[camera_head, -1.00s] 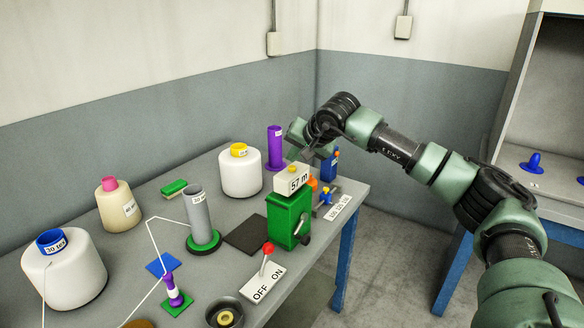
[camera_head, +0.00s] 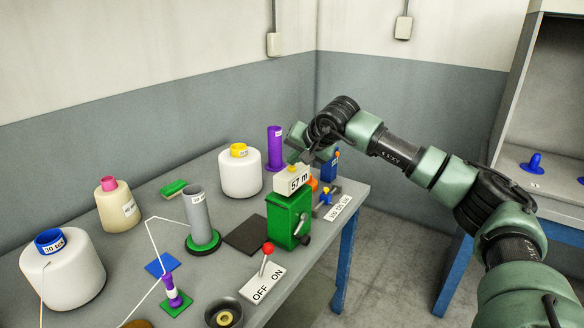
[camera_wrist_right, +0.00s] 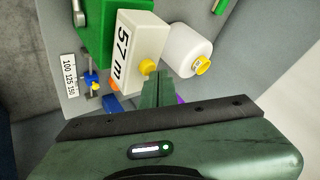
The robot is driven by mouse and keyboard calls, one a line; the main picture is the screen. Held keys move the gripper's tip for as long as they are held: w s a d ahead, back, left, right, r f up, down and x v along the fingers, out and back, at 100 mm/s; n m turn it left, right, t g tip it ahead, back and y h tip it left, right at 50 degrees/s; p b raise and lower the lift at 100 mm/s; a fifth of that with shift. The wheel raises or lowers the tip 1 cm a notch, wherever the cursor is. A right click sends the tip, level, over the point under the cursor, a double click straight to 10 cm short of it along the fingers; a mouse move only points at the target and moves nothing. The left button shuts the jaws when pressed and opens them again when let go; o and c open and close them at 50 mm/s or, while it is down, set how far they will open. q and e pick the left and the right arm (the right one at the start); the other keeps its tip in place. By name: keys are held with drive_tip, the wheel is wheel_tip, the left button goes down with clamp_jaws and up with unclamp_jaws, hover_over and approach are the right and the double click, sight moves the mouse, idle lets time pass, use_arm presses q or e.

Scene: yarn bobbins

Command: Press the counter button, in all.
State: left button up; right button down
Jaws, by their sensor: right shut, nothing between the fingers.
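The counter is a green box (camera_head: 284,217) with a white top block (camera_head: 290,181) reading "57 m". A small yellow button (camera_head: 292,168) sits on top of the block. In the right wrist view the button (camera_wrist_right: 147,67) shows on the white block (camera_wrist_right: 134,45), right beside the fingertips. My right gripper (camera_head: 299,163) is shut and empty, just above the counter. Its fingers (camera_wrist_right: 160,76) show together in the wrist view. I cannot tell whether they touch the button. My left gripper is not in view.
An OFF/ON switch (camera_head: 263,285) with a red-knobbed lever stands in front of the counter. A grey tube (camera_head: 197,216), a purple tube (camera_head: 275,146) and a white bobbin (camera_head: 240,178) stand nearby. A dark mat (camera_head: 246,236) lies bare left of the counter.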

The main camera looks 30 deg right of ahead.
sight(294, 169)
drive_tip(key=shift+f, duration=0.35)
idle(0.3)
drive_tip(key=shift+r, duration=0.1)
drive_tip(key=shift+r+p, duration=0.55)
drive_tip(key=shift+r, duration=0.3)
wheel_tip(294, 169, up, 5)
drive_tip(key=p, duration=0.4)
drive_tip(key=shift+r, duration=0.1)
idle(0.6)
